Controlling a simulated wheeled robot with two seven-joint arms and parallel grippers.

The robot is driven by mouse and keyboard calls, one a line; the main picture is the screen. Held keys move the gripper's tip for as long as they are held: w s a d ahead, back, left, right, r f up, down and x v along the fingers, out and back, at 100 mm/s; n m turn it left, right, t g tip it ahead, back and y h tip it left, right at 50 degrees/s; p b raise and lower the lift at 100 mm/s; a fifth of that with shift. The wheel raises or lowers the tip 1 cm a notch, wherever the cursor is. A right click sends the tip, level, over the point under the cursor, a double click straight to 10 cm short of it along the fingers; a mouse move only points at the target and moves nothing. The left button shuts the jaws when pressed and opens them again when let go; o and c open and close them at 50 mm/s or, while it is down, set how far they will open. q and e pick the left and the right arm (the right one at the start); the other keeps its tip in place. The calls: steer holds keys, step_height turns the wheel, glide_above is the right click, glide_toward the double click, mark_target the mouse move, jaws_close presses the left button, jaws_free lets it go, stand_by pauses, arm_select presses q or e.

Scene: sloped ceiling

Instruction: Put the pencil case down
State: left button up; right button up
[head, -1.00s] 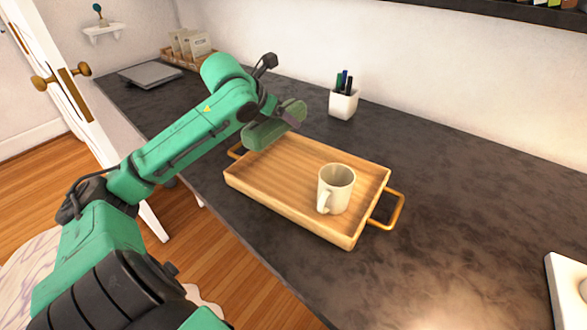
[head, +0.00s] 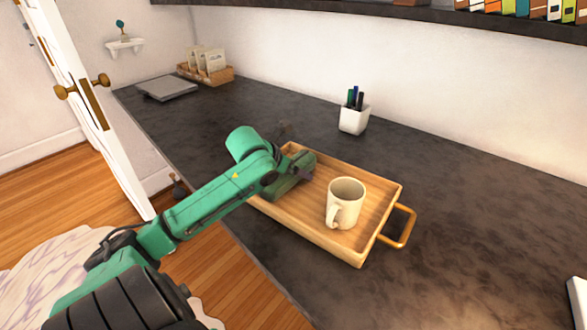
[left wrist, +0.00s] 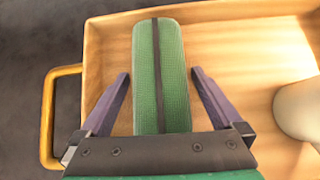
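The green pencil case (left wrist: 160,75) with a dark zip lies on the floor of the wooden tray (head: 310,232), at its left end. In the head view the case (head: 292,190) is partly hidden by my left arm. My left gripper (left wrist: 160,85) is just above it, with one purple finger on each side. A gap shows between each finger and the case, so the gripper is open around it. My right gripper is in neither view.
A cream mug (head: 345,203) stands in the tray, right of the case. A white pen cup (head: 354,118) stands behind the tray. A grey laptop (head: 167,88) and a wooden box of packets (head: 206,72) are at the far left.

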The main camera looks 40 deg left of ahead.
arm_select(q)
steer(key=shift+r, duration=0.2)
steer(key=p+v, duration=0.1)
steer(key=v, duration=1.1)
